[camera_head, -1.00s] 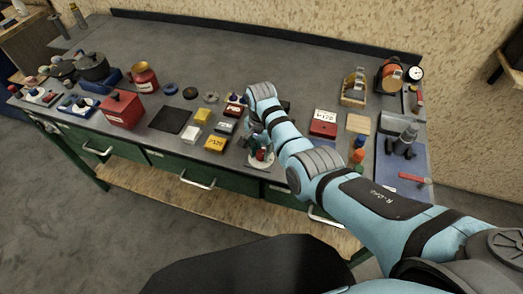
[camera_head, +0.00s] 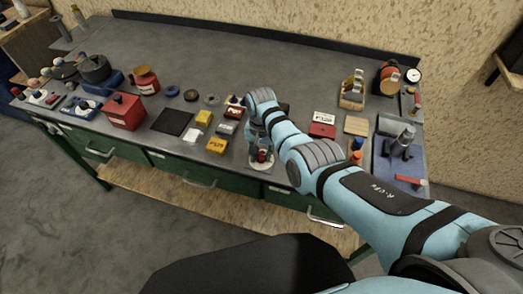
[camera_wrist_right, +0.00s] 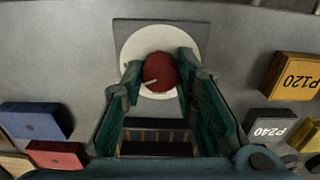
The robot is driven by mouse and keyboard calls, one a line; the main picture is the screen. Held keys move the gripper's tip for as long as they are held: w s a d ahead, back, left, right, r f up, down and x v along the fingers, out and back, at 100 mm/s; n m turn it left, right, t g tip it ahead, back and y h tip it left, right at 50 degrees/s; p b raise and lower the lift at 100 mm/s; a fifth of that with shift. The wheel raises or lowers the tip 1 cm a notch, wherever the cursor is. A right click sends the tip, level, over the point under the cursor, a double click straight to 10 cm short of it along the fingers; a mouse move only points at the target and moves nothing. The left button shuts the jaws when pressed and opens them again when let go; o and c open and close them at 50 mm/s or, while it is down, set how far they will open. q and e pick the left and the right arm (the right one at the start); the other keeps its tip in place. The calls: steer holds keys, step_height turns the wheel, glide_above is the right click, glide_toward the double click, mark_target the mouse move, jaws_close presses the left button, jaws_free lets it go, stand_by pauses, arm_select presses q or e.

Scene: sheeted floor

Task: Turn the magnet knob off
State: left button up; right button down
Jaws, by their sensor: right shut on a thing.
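The red magnet knob (camera_wrist_right: 160,72) sits on a round white plate (camera_wrist_right: 152,45) over a grey square base in the right wrist view. It has a small pale mark on its lower left. My right gripper (camera_wrist_right: 160,78) has its green fingers on both sides of the knob and is shut on it. In the head view the right gripper (camera_head: 260,150) points down at the bench's front edge, with the white plate (camera_head: 261,166) under it. The gripper and arm partly hide the knob there. My left gripper is not in view.
Yellow P120 block (camera_wrist_right: 297,76) and grey P240 block (camera_wrist_right: 270,129) lie right of the gripper in the wrist view; a blue block (camera_wrist_right: 35,120) and red block (camera_wrist_right: 55,154) lie left. A red box (camera_head: 124,111) stands farther left on the bench. The bench's back strip is clear.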

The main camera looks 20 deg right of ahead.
steer(key=n, duration=0.2)
steer(key=shift+n+p, duration=0.3)
steer(key=shift+n, duration=0.1)
steer(key=n, duration=0.3)
steer(key=shift+n, duration=0.3)
steer(key=n, duration=0.6)
steer(key=shift+n+p, duration=0.3)
steer(key=shift+p, duration=0.1)
steer(key=c, duration=1.2)
jaws_free()
steer(key=shift+c, duration=0.2)
